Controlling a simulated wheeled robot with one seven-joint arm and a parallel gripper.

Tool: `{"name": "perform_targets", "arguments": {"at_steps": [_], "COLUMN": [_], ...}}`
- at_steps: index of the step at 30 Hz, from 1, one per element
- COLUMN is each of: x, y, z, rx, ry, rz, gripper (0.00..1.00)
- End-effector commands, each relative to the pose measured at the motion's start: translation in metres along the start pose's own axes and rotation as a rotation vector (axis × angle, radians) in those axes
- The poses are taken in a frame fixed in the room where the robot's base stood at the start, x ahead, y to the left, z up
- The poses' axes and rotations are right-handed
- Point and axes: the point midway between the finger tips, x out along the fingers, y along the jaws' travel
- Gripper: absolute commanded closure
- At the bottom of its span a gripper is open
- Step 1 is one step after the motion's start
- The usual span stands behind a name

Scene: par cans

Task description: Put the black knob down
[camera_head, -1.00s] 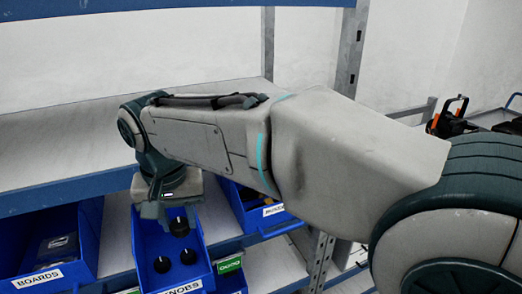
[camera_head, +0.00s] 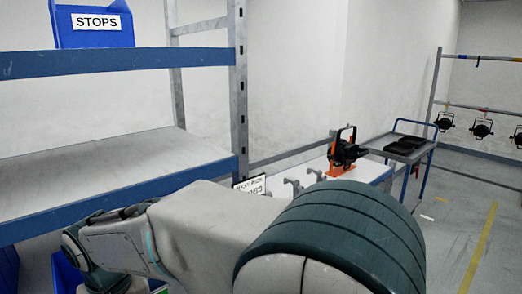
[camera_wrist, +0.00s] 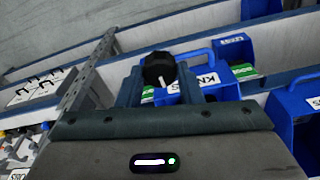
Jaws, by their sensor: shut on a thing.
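The black knob (camera_wrist: 159,67) is in the wrist view, held between the two fingers of my gripper (camera_wrist: 159,84), with its pale stem showing below. My gripper is shut on it. Behind and to the right of the knob is the blue knobs bin (camera_wrist: 203,57), its label partly hidden by my gripper. I cannot tell the height of the knob above the bin or shelf.
Another blue bin (camera_wrist: 290,115) is at the right in the wrist view. In the head view, a black lamp (camera_head: 351,153) stands on an orange support on a white bench (camera_head: 314,190). A cart (camera_head: 402,146) carries black trays. Lamps (camera_head: 481,128) hang at the far right.

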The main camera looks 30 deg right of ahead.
Motion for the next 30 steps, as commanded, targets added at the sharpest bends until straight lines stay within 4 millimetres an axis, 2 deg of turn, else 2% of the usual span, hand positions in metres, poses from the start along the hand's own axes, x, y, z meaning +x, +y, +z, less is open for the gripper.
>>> {"name": "perform_targets", "arguments": {"at_steps": [8,15,21,30], "x": [0.084,0.191,0.264,0.361], "y": [0.037,0.089,0.127,0.173], "z": [-0.003,-0.007,-0.01,-0.007], "rx": [0.009,0.017,0.022,0.032], "ry": [-0.011,-0.014,-0.01,-0.006], "rz": [0.002,0.005,0.012,0.005], "gripper": [0.89,0.89,0.89,0.89]}}
